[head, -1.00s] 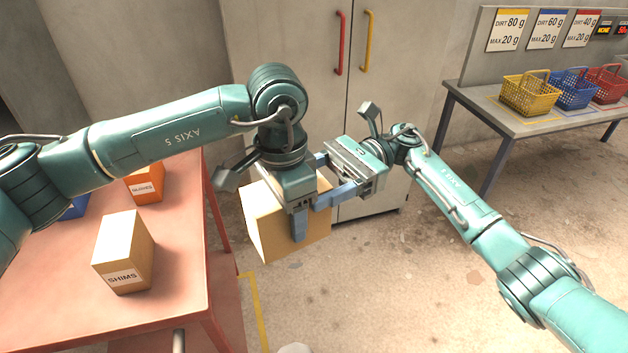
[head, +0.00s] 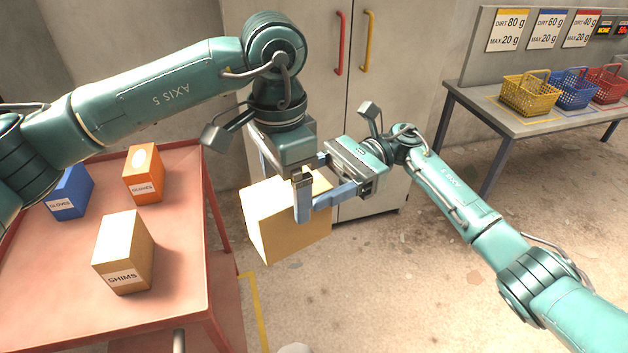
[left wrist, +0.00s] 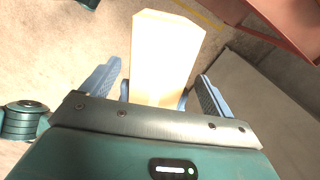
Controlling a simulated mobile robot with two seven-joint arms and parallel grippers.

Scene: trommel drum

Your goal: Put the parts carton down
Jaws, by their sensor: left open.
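The plain tan parts carton (head: 290,235) hangs in the air to the right of the red table, and no label shows on it. My right gripper (head: 325,180) is shut on it from the right, partly hidden by the left one. My left gripper (head: 300,195) is above the carton, with its fingers open. In the left wrist view the carton (left wrist: 166,55) is between the two spread left fingers (left wrist: 155,90), with a gap on each side. Ends of the right fingers show close against the carton there.
The red table (head: 175,270) at left holds a shims carton (head: 125,250), an orange gloves box (head: 144,173) and a blue gloves box (head: 70,195). A grey cabinet (head: 300,60) stands behind. A bench (head: 480,105) with yellow, blue and red baskets is at right.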

